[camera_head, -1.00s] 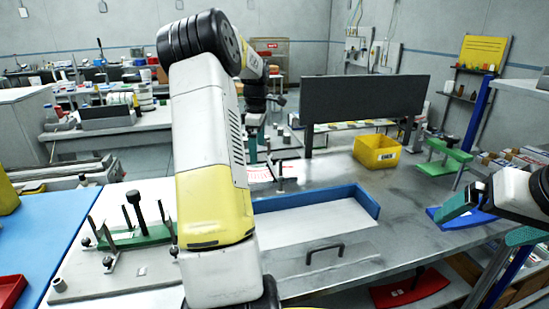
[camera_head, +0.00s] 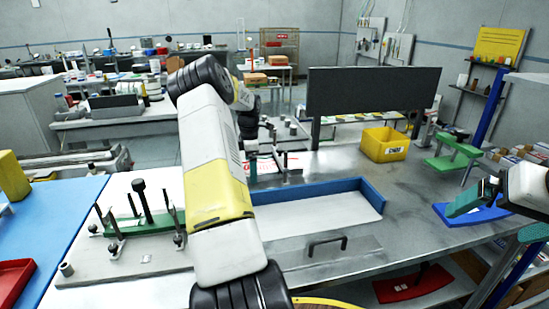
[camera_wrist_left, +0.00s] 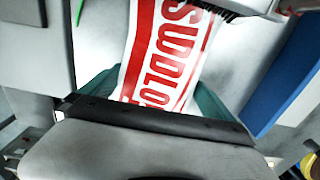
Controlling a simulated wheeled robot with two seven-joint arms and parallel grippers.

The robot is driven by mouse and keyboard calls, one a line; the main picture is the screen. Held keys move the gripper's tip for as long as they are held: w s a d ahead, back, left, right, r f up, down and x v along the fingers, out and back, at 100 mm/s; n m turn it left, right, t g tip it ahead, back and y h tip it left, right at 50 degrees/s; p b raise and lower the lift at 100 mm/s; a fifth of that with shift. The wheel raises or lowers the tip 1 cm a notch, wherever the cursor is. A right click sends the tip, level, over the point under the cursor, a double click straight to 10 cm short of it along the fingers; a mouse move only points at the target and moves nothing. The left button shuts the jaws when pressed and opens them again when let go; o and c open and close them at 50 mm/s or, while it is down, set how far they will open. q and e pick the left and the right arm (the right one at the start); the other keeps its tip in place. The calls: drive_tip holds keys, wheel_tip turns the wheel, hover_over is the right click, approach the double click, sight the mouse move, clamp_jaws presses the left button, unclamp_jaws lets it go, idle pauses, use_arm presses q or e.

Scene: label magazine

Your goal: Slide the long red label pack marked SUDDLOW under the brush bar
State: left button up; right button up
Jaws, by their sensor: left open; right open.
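The long label pack (camera_wrist_left: 165,55) is white with red bands and large red letters, of which SUDLO shows in the left wrist view. It lies between the two green fingers of my left gripper (camera_wrist_left: 157,92), which is open around it. The brush bar (camera_wrist_left: 235,8), with dark bristles, crosses the pack's far end at the top of that view. The near end is hidden behind the gripper body. In the head view my left arm hides most of this spot. My right gripper (camera_head: 473,197) is open and empty at the right, above a blue tray.
A blue-walled tray (camera_head: 372,196) with a white floor and a metal handle (camera_head: 327,241) sit on the bench. A yellow bin (camera_head: 384,145) and a green stand (camera_head: 450,160) are farther back. A dark panel (camera_head: 373,90) rises behind. Bare bench lies right of the tray.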

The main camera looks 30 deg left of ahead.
use_arm(q)
drive_tip(key=shift+f, duration=0.15)
drive_tip(key=c, duration=1.9)
drive_tip(key=shift+s+a, duration=0.55)
drive_tip(key=shift+a, duration=0.15)
drive_tip(key=o, duration=1.9)
